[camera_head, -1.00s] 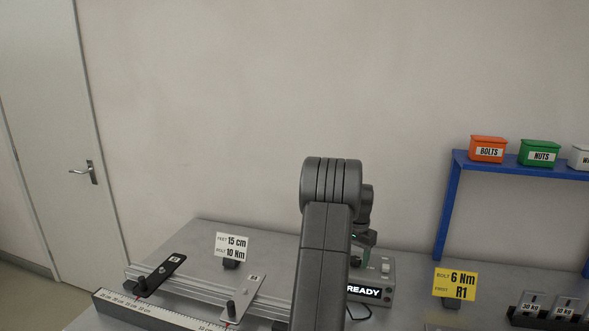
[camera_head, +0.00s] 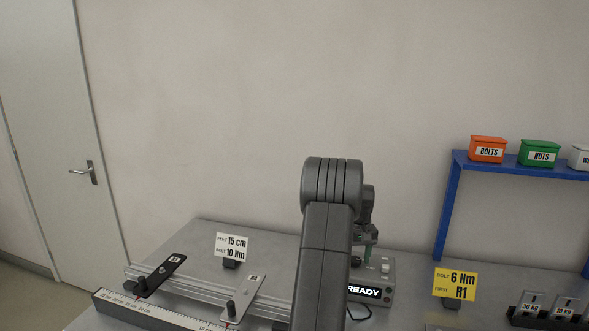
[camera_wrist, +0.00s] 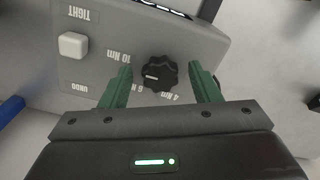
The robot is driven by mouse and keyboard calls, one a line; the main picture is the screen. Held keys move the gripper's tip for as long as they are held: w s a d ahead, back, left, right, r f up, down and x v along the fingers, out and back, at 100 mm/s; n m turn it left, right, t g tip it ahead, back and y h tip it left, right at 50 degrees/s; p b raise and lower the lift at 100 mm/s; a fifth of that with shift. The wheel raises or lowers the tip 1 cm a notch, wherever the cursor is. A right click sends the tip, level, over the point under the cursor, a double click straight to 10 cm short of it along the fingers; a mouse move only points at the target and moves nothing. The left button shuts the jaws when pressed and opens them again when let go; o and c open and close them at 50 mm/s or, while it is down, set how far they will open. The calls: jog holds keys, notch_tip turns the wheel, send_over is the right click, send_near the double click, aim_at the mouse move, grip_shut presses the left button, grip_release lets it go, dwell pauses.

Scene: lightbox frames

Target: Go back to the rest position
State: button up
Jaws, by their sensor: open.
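My gripper (camera_wrist: 160,88) is open in the wrist view, with its two green fingers on either side of a black dial knob (camera_wrist: 159,73). I cannot tell whether the fingers touch the knob. The knob sits on a grey control box (camera_wrist: 200,42) marked TIGHT, UNDO and Nm values, with a white button (camera_wrist: 73,45) beside it. In the head view the control box (camera_head: 386,280) shows a READY display, and my arm hides much of it and most of my gripper.
A rail fixture (camera_head: 195,285) with a ruler lies at the left of the grey table. A white card (camera_head: 233,246) and a yellow card (camera_head: 456,284) stand on it. A blue shelf (camera_head: 520,168) holds orange (camera_head: 488,149) and green (camera_head: 539,153) bins. Weights (camera_head: 548,309) sit at right.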

jog(key=shift+n, duration=1.1)
